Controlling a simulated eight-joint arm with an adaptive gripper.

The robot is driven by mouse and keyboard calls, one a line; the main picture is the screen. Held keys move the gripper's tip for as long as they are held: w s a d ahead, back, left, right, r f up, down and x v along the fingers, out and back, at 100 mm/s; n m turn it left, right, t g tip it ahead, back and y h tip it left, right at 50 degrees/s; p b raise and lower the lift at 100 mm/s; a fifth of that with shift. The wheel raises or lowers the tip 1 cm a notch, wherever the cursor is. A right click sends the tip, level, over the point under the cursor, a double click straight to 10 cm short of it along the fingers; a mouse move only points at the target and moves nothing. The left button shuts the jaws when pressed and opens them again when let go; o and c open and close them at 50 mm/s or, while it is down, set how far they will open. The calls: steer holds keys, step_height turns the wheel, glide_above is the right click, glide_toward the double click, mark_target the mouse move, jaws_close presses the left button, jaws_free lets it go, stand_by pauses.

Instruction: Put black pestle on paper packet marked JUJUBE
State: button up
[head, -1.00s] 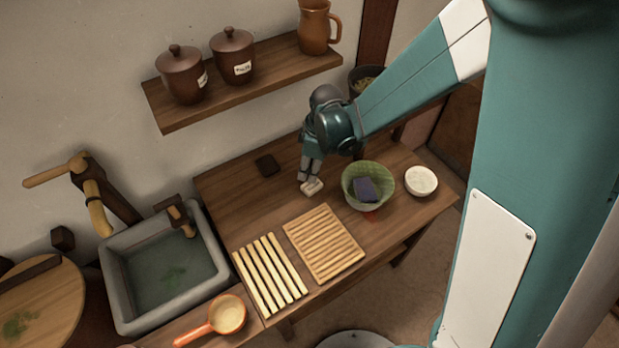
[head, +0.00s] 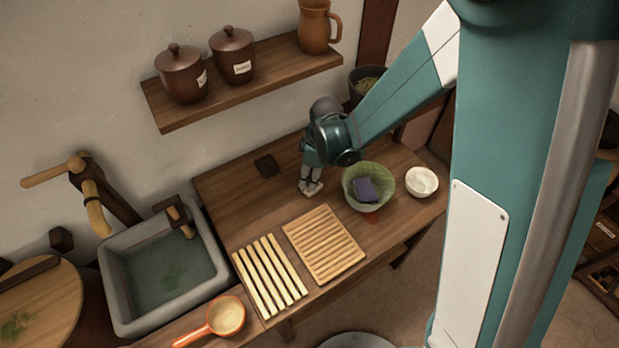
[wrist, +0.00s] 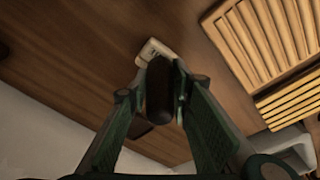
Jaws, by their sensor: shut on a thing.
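My gripper (wrist: 160,85) is shut on the black pestle (wrist: 158,95), which shows as a dark rounded shape between the fingers in the wrist view. A pale paper packet (wrist: 155,49) lies on the table just beyond the fingertips, partly covered by the pestle's far end. I cannot read its marking or tell whether the pestle touches it. In the head view, my gripper (head: 311,183) is low over the table, with the packet (head: 313,190) at its fingertips. The pestle is hidden there.
A green bowl (head: 383,198) holding a dark blue block (head: 366,190) stands close right of the gripper, beside a small white bowl (head: 422,182). A slatted wooden board (head: 324,244) lies in front. A dark block (head: 266,166) sits left. A shelf (head: 250,85) hangs behind.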

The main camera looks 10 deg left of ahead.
steer(key=shift+f, duration=0.15)
steer(key=o, duration=0.9)
steer(key=shift+d+r+p, duration=0.3)
steer(key=shift+r+p, duration=0.05)
steer(key=shift+r, duration=1.7)
steer(key=shift+d+r+p, duration=0.3)
steer(key=shift+r, duration=1.75)
steer(key=shift+d+r+p, duration=0.3)
steer(key=shift+r+p, duration=0.05)
steer(key=shift+r, duration=1.7)
